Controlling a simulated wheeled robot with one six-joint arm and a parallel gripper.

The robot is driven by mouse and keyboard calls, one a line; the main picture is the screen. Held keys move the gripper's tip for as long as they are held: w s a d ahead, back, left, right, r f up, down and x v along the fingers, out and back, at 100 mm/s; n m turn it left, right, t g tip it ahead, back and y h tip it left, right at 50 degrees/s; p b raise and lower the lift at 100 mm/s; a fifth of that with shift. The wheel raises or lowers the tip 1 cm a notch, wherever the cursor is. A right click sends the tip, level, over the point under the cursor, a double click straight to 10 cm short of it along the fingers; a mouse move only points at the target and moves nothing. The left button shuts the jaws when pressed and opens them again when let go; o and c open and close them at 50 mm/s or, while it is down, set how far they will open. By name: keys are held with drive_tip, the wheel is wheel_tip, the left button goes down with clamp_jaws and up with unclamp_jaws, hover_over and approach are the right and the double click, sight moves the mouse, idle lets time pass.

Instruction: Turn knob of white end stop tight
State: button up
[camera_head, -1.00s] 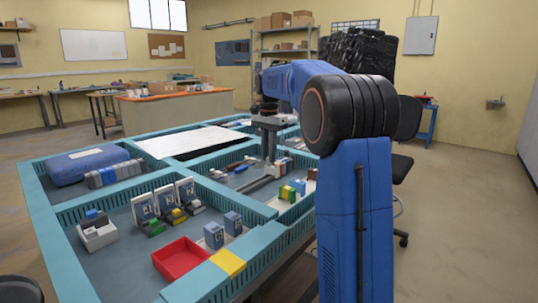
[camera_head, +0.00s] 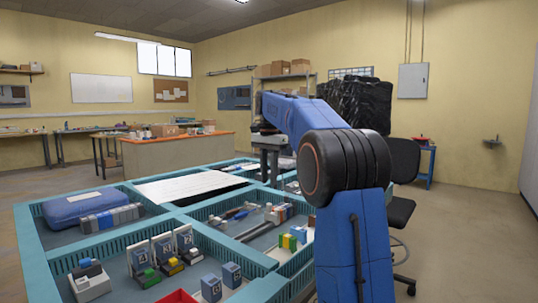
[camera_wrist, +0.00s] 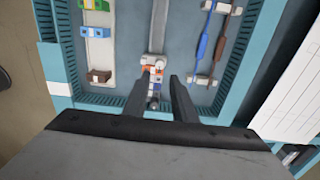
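In the wrist view a small white piece (camera_wrist: 152,60), which looks like the white end stop, sits at the near end of a grey rail (camera_wrist: 160,22). Orange, white and blue blocks (camera_wrist: 154,77) adjoin it on the rail. Its knob is too small to make out. My gripper (camera_wrist: 159,79) is open, its two dark fingers apart with the blocks showing between them. No contact is visible. In the head view my gripper (camera_head: 270,178) points down above the far part of the bin holding the rail blocks (camera_head: 278,213); its fingertips are hard to make out there.
Blue and brown screwdriver-like tools (camera_wrist: 208,38) lie to the right. Teal bin walls (camera_wrist: 245,60) surround the area. A red tray (camera_head: 178,297) and boxed parts (camera_head: 163,250) stand in the nearer bin.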

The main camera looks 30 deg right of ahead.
wheel_tip(320, 180, up, 8)
drive_tip(key=shift+r, duration=0.2)
idle(0.7)
